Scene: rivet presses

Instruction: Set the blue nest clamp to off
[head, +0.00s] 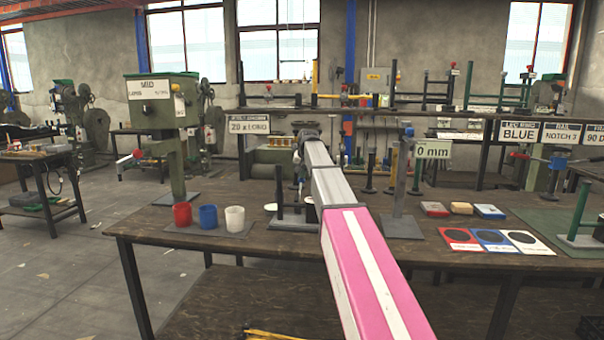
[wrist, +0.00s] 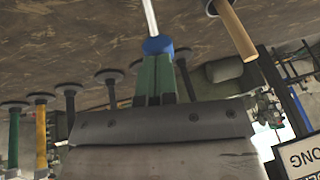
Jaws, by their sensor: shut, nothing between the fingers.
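My gripper (wrist: 156,70) shows in the wrist view as two green fingers shut together, with nothing held between them. A blue knob (wrist: 158,45) on a thin pale rod (wrist: 150,16) shows just beyond the fingertips. It overlaps them in the picture; I cannot tell whether they touch. In the head view my pink and white arm reaches over the bench, and its far end hides what is behind it. No part there is clearly readable as the blue nest clamp or its setting. A small blue knob (head: 409,132) tops a grey post right of my arm.
A green press (head: 165,100) stands on the bench (head: 150,222) at left. Red (head: 182,214), blue (head: 208,216) and white (head: 235,219) cups stand before it. Red, blue and white cards (head: 494,240) lie at right. Signs read "0 mm" (head: 433,150) and "BLUE" (head: 518,134).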

